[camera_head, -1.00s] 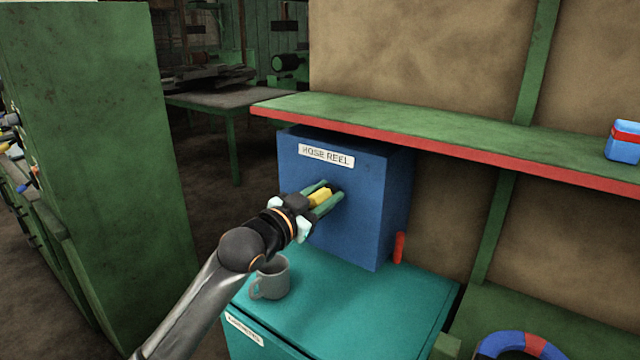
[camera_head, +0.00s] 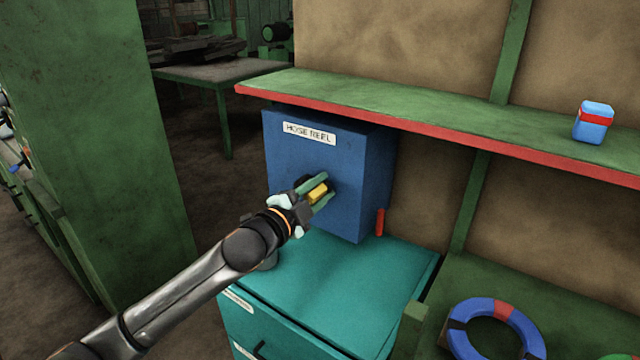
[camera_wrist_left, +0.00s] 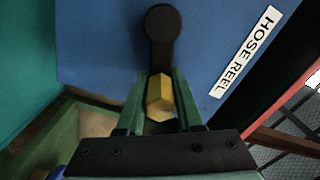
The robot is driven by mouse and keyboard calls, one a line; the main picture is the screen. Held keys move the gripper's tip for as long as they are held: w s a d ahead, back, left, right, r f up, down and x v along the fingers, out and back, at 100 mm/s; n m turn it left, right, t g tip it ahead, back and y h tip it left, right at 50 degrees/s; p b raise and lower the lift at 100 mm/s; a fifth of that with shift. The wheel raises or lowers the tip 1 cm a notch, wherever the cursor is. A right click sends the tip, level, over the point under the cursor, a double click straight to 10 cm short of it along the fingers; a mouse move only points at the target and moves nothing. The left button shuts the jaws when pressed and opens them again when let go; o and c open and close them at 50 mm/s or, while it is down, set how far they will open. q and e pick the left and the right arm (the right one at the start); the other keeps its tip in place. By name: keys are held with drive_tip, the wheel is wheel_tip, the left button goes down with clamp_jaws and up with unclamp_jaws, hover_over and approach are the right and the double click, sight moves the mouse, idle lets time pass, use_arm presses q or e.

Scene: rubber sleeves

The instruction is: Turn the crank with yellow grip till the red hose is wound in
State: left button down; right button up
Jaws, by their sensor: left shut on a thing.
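The hose reel is a blue box (camera_head: 290,160) with a HOSE REEL label, standing on a teal cabinet. Its black crank arm (camera_wrist_left: 160,28) shows in the left wrist view, pointing from its round hub towards my gripper. The yellow grip (camera_head: 317,194) sits between the green fingers of my left gripper (camera_head: 324,188), which is shut on it; the grip also shows in the left wrist view (camera_wrist_left: 160,97). A short upright piece of red hose (camera_head: 380,222) shows by the box's right side. My right gripper is out of view.
A green shelf with a red edge (camera_head: 430,125) runs just above the box and carries a blue container (camera_head: 593,122). The teal cabinet top (camera_head: 350,280) is mostly clear. A blue-red ring (camera_head: 502,308) lies at right.

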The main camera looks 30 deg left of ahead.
use_arm(q)
drive_tip(key=shift+d+f, duration=0.2)
drive_tip(key=shift+f, duration=0.25)
drive_tip(key=c, duration=0.9)
unclamp_jaws()
drive_tip(key=shift+c, duration=0.2)
drive_tip(key=o, duration=0.4)
drive_tip(key=shift+a+r+m, duration=0.1)
drive_tip(key=shift+r+m, duration=0.1)
drive_tip(key=shift+m, duration=0.1)
drive_tip(key=shift+c, duration=0.2)
drive_tip(key=s+a+b, duration=0.1)
drive_tip(key=s+b, duration=0.1)
drive_tip(key=s, duration=1)
drive_tip(key=shift+s, duration=0.25)
drive_tip(key=shift+c, duration=0.3)
